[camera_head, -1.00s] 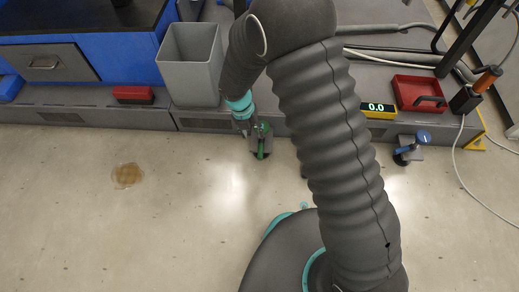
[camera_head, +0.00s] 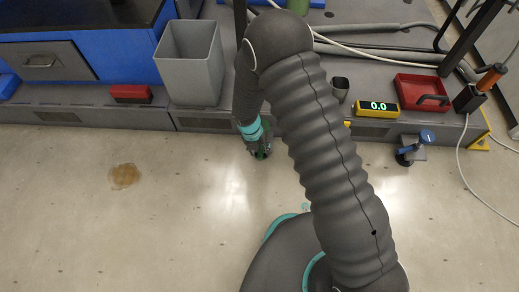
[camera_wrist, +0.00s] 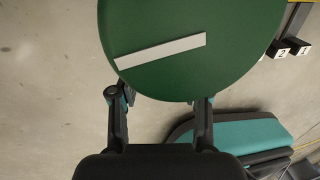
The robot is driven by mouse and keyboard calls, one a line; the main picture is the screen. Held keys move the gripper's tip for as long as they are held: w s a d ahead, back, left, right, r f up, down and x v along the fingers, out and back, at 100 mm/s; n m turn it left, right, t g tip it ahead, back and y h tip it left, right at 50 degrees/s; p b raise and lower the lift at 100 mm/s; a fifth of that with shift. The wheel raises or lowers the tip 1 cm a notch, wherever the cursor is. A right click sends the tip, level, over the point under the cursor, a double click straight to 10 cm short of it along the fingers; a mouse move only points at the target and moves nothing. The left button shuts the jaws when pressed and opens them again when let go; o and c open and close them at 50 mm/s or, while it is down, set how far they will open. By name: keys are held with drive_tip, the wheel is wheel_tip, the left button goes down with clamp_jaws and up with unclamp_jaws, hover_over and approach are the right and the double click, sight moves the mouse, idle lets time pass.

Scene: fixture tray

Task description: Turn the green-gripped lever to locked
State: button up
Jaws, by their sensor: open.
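The green-gripped lever shows as a green piece (camera_head: 262,154) at floor level, mostly hidden by my gripper (camera_head: 258,146). In the wrist view, a large round green top (camera_wrist: 200,65) with a white strip across it fills the upper middle, and I take this to be the lever's grip. My gripper also shows there (camera_wrist: 160,108), its two fingers spread apart at the lower left and right edges of the green top. The fingertips are partly hidden by it, so contact cannot be told. The lever's base and its lock marks are not clear.
A grey bin (camera_head: 190,65), a red tray (camera_head: 423,93) and a yellow display (camera_head: 378,108) stand behind. Black blocks marked 2 and 1 (camera_wrist: 282,50) show at the wrist view's upper right.

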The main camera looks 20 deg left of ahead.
clamp_jaws()
